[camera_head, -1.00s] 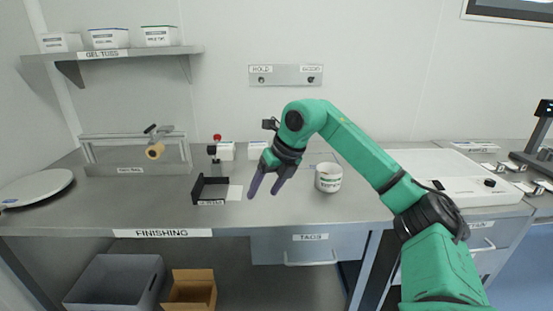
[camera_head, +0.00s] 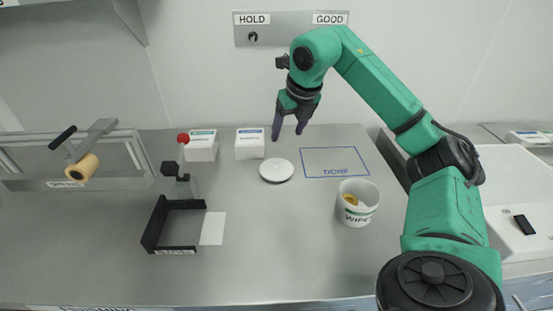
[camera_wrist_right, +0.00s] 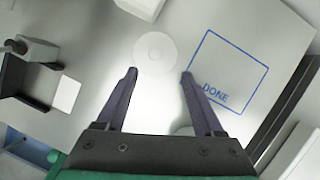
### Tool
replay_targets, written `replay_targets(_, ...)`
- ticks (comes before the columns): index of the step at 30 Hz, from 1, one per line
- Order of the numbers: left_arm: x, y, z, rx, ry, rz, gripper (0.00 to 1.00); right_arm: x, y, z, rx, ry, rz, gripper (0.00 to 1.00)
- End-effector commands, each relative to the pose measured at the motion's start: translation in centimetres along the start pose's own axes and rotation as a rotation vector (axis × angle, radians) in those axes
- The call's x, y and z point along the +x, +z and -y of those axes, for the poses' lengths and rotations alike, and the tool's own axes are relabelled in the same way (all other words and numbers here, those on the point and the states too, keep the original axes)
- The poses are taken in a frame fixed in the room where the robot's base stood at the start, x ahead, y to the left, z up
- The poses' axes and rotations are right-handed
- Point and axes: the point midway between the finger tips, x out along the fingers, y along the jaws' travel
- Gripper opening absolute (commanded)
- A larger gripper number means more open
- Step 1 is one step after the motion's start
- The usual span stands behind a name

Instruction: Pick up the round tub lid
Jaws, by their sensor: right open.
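The round tub lid (camera_head: 276,170) is a white disc lying flat on the steel bench, left of the blue DONE outline. It also shows in the right wrist view (camera_wrist_right: 155,54), a little beyond the fingertips and between their lines. My right gripper (camera_head: 289,136) is open and empty, with its dark fingers pointing down, above and behind the lid in the head view. In the right wrist view the two fingers (camera_wrist_right: 160,72) stand wide apart. The white wipes tub (camera_head: 357,203) stands uncovered to the right, with something yellow inside. My left gripper is not in view.
A blue rectangle marked DONE (camera_head: 336,162) lies right of the lid. Two white boxes (camera_head: 250,143) (camera_head: 202,145) stand behind it. A black tray (camera_head: 149,224), a white card (camera_head: 213,228) and a roll stand (camera_head: 82,168) are to the left. The front bench middle is clear.

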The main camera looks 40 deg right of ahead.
Motion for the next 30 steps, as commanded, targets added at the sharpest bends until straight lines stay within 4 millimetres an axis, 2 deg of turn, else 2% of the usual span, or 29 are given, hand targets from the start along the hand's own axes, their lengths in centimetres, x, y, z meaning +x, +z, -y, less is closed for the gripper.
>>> replay_targets(6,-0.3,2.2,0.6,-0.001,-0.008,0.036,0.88,5.6,-0.1,0.1,0.001,-0.003,-0.007,0.7)
replay_targets(8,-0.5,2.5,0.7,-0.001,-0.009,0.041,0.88,6.8,-0.1,0.0,0.0,-0.002,-0.006,0.7)
replay_targets(14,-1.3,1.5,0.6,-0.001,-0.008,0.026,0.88,9.4,-0.1,-0.2,-0.001,0.0,-0.006,0.7)
replay_targets(18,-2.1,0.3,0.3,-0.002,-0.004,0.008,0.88,12.2,-0.1,-0.6,0.0,0.001,-0.005,0.7)
replay_targets(21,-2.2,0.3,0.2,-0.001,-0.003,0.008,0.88,13.4,-0.2,-0.5,0.0,0.0,-0.003,0.7)
replay_targets(26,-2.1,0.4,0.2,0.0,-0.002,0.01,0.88,13.6,-0.2,-0.5,0.0,0.0,-0.001,0.7)
replay_targets(27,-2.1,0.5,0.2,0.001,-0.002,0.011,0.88,13.6,-0.2,-0.5,0.0,0.0,-0.001,0.66)
replay_targets(29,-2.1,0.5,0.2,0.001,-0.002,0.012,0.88,13.5,-0.2,-0.5,0.0,0.0,-0.001,0.43)
replay_targets(30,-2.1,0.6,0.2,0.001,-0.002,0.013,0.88,13.5,-0.2,-0.5,0.0,0.0,-0.001,0.28)
